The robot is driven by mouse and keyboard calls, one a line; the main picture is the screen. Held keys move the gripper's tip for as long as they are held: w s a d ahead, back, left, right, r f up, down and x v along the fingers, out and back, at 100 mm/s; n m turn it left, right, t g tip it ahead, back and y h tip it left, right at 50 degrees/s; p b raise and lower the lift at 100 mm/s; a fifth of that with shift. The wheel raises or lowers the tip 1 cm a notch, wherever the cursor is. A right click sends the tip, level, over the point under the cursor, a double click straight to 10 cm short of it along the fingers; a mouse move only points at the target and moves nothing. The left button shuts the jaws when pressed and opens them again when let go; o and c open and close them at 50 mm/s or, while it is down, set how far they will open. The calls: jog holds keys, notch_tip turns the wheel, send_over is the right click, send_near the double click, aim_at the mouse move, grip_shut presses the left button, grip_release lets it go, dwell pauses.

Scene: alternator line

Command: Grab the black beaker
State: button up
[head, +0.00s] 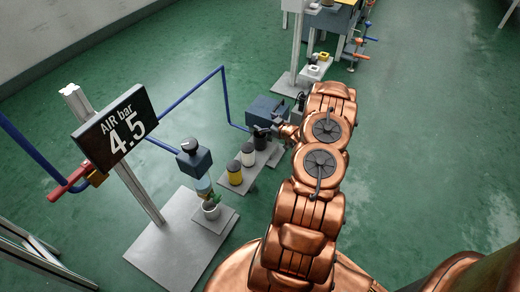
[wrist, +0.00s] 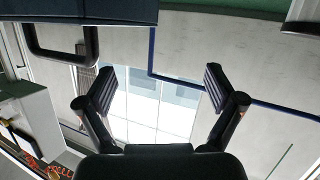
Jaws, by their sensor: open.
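The black beaker (head: 262,138) stands at the far end of a row on a narrow grey shelf in the head view. A white beaker (head: 248,155) and a yellow beaker (head: 235,173), both with dark tops, stand nearer in the same row. My gripper (head: 282,129) is just right of the black beaker, partly hidden by my arm; I cannot tell if they touch. In the wrist view my gripper (wrist: 160,90) is open, with nothing between its fingers. A dark curved handle (wrist: 62,55) shows at the upper left there; I cannot tell what it belongs to.
A blue-grey box (head: 267,110) stands behind the black beaker; a blue pipe (head: 228,98) runs beside it. Green floor is open at right.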

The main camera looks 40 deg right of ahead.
aim_at(264, 140)
jog(key=s+f+t+b, duration=0.1)
jog(key=s+f, duration=0.1)
jog(key=f, duration=0.1)
jog(key=s+a+f+t+b, duration=0.1)
jog(key=f+b, duration=0.1)
jog(key=f, duration=0.1)
jog(key=s+f+m+t+b, duration=0.1)
jog(key=s+f+b, duration=0.1)
jog(key=f, duration=0.1)
jog(key=shift+s+a+f, duration=0.35)
jog(key=shift+a, duration=0.05)
jog(key=shift+w+b, duration=0.35)
jog(key=shift+w, duration=0.85)
jog(key=shift+w+d+r+b, duration=0.15)
jog(key=shift+w+b, duration=0.35)
jog(key=shift+w, duration=0.8)
jog(key=shift+w+d+r+b, duration=0.15)
jog(key=shift+w+b, duration=0.35)
jog(key=shift+w, duration=0.8)
jog(key=shift+a, duration=0.1)
jog(key=c, duration=1.3)
